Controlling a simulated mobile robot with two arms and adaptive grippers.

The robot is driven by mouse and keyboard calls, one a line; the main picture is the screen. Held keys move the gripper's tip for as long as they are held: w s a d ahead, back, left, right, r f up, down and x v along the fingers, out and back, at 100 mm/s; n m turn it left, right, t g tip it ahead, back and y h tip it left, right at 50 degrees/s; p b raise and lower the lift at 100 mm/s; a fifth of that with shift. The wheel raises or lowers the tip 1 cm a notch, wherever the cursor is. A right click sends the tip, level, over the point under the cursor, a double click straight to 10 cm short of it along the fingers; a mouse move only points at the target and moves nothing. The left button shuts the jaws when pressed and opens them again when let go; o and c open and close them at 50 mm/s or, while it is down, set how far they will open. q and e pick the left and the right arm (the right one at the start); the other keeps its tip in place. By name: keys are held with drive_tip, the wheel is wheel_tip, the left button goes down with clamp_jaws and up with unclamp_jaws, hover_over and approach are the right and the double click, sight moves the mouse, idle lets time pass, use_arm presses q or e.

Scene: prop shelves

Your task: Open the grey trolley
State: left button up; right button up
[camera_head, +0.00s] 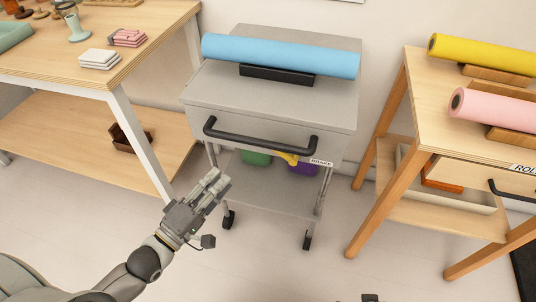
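The grey trolley (217,92) stands in the middle on castors. Its drawer front has a black bar handle (262,140) and a small white label at the lower right. The drawer looks shut. My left gripper (221,181) is below and in front of the handle's left end, apart from it in the picture. Its fingers point up and right and look close together, but I cannot tell whether they are open or shut. My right gripper is not clearly in view; only a small dark part shows at the bottom edge.
A blue roll (280,56) lies in a black holder on the trolley top. Green and purple items sit on its lower shelf. A wooden table (90,68) stands left; a wooden stand (425,100) with yellow and pink rolls stands right. The floor in front is clear.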

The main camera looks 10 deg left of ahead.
sight(278, 146)
use_arm(q)
drive_tip(key=w+d+r+h+b, duration=0.1)
drive_tip(key=w+d+r, duration=0.4)
drive_tip(key=w, duration=0.4)
drive_tip(key=shift+d, duration=0.7)
drive_tip(key=shift+w, duration=0.1)
clamp_jaws()
use_arm(e)
drive_tip(key=shift+w+d+r, duration=0.1)
drive_tip(key=shift+r, duration=0.85)
drive_tip(key=shift+w+d+r, duration=0.1)
drive_tip(key=shift+r, duration=0.8)
